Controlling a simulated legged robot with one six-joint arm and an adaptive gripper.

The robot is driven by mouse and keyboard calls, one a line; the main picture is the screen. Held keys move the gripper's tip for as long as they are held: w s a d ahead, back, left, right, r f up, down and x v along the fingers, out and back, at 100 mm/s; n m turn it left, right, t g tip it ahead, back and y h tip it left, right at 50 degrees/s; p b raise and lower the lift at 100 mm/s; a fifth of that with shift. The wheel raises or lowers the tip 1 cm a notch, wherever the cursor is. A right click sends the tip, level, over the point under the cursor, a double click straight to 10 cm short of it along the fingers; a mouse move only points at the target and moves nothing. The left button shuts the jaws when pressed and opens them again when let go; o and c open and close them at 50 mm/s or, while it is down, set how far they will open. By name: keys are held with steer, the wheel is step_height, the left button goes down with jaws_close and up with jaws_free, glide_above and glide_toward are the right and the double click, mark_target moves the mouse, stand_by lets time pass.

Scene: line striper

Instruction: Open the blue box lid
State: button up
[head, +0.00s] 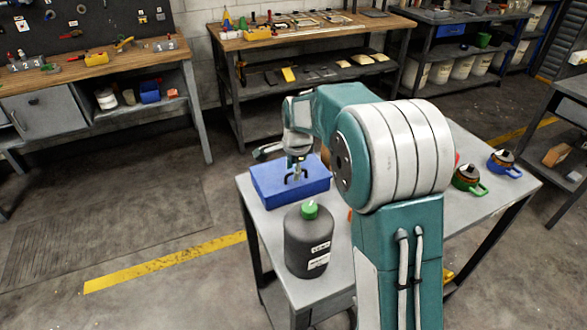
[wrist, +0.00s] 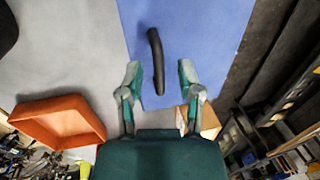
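The blue box (head: 272,193) sits at the left end of the grey table, with its lid (head: 265,178) down. A black curved handle (head: 289,179) stands on the lid. The blue surface (wrist: 205,30) and the handle (wrist: 156,60) also show in the wrist view. My gripper (head: 296,163) is over the box, close to the handle. In the wrist view my gripper (wrist: 160,78) is open, its two fingers apart, with the handle lined up in the gap between them. Whether the fingers are level with the handle or above it, I cannot tell.
A dark bottle (head: 309,243) with a green cap stands just in front of the box. An orange tray (wrist: 58,120) lies beside the box in the wrist view. Workbenches line the wall.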

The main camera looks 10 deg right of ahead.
steer(key=shift+a, duration=0.1)
jaws_close()
steer(key=shift+d, duration=0.2)
steer(key=shift+w+r, duration=0.1)
steer(key=shift+r, duration=0.05)
